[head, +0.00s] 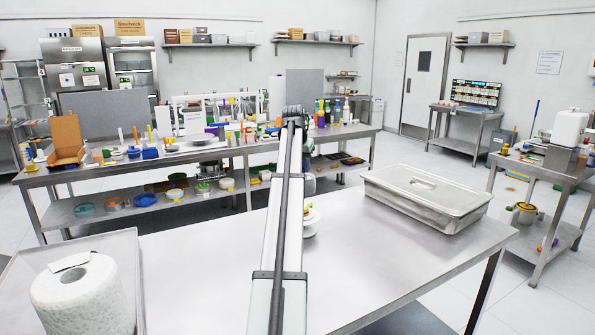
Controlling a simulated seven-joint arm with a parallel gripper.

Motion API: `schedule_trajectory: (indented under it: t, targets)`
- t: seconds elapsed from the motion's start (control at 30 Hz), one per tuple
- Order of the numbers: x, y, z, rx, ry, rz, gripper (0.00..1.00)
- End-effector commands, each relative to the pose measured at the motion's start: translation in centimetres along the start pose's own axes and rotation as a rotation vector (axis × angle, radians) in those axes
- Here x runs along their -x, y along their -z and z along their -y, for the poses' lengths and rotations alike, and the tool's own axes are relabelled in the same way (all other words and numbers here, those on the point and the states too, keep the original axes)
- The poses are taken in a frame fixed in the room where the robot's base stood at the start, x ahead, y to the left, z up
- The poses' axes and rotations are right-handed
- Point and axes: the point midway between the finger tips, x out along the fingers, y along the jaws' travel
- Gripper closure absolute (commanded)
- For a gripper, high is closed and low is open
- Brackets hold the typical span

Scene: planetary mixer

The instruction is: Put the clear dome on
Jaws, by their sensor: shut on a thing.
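My arm reaches up the middle of the head view and bends at its top. My gripper does not show; it is hidden behind the arm. I cannot make out the clear dome or what it goes on. A small white rounded thing (311,221) with a bit of orange and green on it shows just right of my arm, at the far edge of the near steel table (375,268). Most of it is hidden by the arm, so I cannot tell what it is.
A lidded steel pan (426,195) stands at the right of the near table. A paper roll (83,296) stands on a tray (128,250) at the lower left. A cluttered bench (225,154) lies beyond. A side table (540,168) at the right holds a white machine (570,128).

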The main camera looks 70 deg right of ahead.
Motion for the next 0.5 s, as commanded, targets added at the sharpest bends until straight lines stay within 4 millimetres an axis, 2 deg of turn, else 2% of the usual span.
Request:
schedule_trajectory:
  t: [0.5]
  targets:
    - [-0.01,-0.08,-0.01,-0.037,-0.016,0.001,1.0]
